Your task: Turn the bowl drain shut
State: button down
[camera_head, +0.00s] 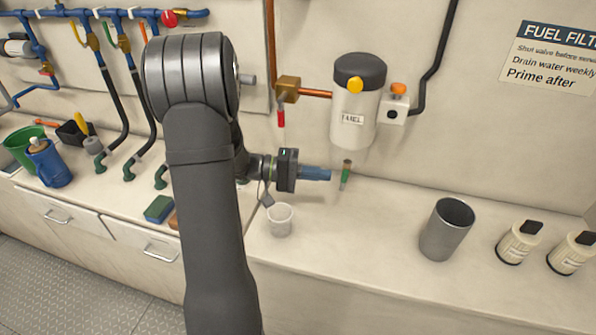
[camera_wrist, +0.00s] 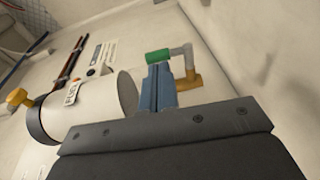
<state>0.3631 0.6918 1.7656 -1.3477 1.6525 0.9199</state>
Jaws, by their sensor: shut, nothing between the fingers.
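The fuel filter (camera_head: 350,132), white with a dark top and a FUEL label, is on the back wall; it also shows in the wrist view (camera_wrist: 105,98). The bowl drain, with a green handle (camera_head: 345,177), hangs below it. In the wrist view the green handle (camera_wrist: 158,57) joins a grey piece and a brass fitting (camera_wrist: 189,78). My gripper (camera_head: 328,174) has blue fingers, shut and empty, just left of the drain. In the wrist view the fingertips (camera_wrist: 158,67) lie right by the green handle; I cannot tell whether they touch.
A white cup (camera_head: 280,221) stands on the counter below my gripper. A grey cup (camera_head: 446,232) and two white bottles (camera_head: 518,243) stand to the right. A brass valve with a red handle (camera_head: 281,118) is left of the filter. The counter between the cups is clear.

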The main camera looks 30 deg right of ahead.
aim_at(345, 176)
jog(key=shift+x, duration=1.15)
jog(key=shift+r, duration=0.1)
